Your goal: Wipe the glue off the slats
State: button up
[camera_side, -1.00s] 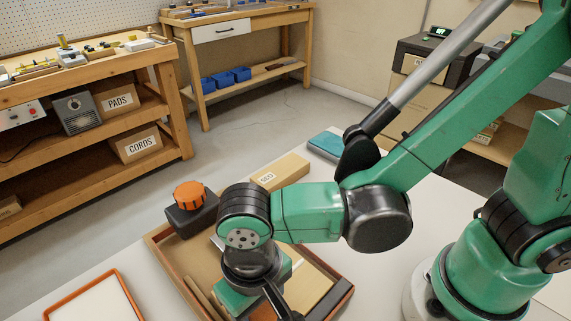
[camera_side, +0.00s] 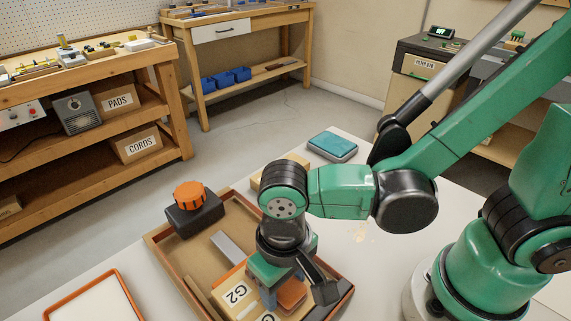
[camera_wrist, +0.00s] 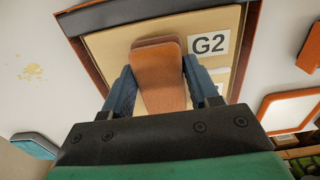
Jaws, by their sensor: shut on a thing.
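My gripper (camera_side: 279,293) is over the shallow wooden tray (camera_side: 165,262). In the wrist view its blue fingers (camera_wrist: 160,88) are shut on an orange-brown pad (camera_wrist: 160,78) with a rounded end. The pad also shows between the fingers in the side view (camera_side: 292,294). A tan slat labelled G2 (camera_side: 228,294) lies in the tray; it shows under the pad in the wrist view (camera_wrist: 112,48). A second label is partly cut off beside it. I cannot tell whether the pad touches the slat. No glue is clear on the slats; my gripper hides part of them.
A dark block with an orange knob (camera_side: 190,208) stands at the tray's far left corner. A grey bar (camera_side: 232,248) lies in the tray. A teal case (camera_side: 332,146) sits further back. A yellowish spot (camera_side: 361,234) marks the white table. An orange-rimmed white tray (camera_side: 92,305) is at front left.

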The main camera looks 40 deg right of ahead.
aim_at(252, 314)
jog(key=shift+d, duration=2.45)
jog(key=shift+a, duration=0.1)
jog(key=shift+a, duration=5.25)
jog(key=shift+d, duration=0.2)
jog(key=shift+d+f, duration=0.1)
jog(key=shift+d, duration=5.1)
